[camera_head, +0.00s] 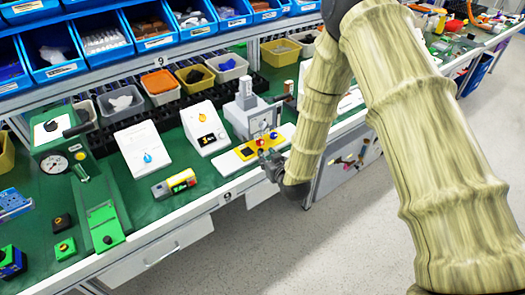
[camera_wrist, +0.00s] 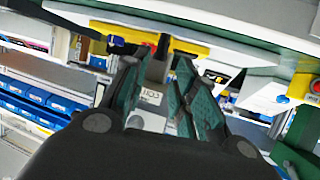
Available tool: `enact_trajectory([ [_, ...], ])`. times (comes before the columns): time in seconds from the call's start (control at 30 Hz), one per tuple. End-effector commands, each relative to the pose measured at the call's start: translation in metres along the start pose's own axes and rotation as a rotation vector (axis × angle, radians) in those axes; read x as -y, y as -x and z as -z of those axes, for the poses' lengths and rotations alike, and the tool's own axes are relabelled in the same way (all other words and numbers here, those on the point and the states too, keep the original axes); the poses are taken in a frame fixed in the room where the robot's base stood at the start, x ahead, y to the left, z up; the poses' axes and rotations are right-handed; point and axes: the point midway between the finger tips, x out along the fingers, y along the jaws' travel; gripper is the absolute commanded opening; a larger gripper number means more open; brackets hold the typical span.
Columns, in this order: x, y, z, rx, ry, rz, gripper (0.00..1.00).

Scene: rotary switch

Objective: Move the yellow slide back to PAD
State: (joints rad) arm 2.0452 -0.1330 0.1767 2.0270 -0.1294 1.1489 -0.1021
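The yellow slide (camera_head: 245,152) is on a light base in front of a grey and white machine (camera_head: 250,113) near the table's front edge. A red knob (camera_head: 260,142) and a blue knob (camera_head: 273,135) stand by it. My gripper (camera_head: 268,156) is close in front of these parts. In the wrist view, which looks upside down, my gripper (camera_wrist: 160,65) has its two green-padded fingers apart. A dark red part shows between the fingertips; I cannot tell if they touch it. Yellow parts (camera_wrist: 190,47) show behind the fingers. No PAD marking is readable.
A green press with a gauge (camera_head: 62,150) is at the far left. Blue bins (camera_head: 100,38) line the shelf. The floor in front is clear.

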Motion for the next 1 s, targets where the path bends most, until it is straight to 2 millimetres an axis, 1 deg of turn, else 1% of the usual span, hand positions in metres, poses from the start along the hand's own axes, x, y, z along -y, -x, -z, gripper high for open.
enact_trajectory([
  [0.03, 0.0, -0.008, 0.002, -0.001, 0.0, 0.0, 0.28],
  [0.2, 0.0, -0.034, 0.001, 0.0, 0.0, 0.0, 0.28],
  [0.4, 0.0, -0.054, 0.0, 0.001, -0.001, -0.001, 0.28],
  [0.57, -0.001, -0.061, 0.0, 0.001, -0.001, -0.001, 0.28],
  [0.83, 0.0, -0.062, -0.001, 0.001, -0.001, 0.0, 0.28],
  [0.9, 0.0, -0.062, -0.001, 0.001, -0.001, 0.0, 0.15],
  [1.0, 0.0, -0.062, -0.001, 0.001, -0.001, 0.0, 0.0],
])
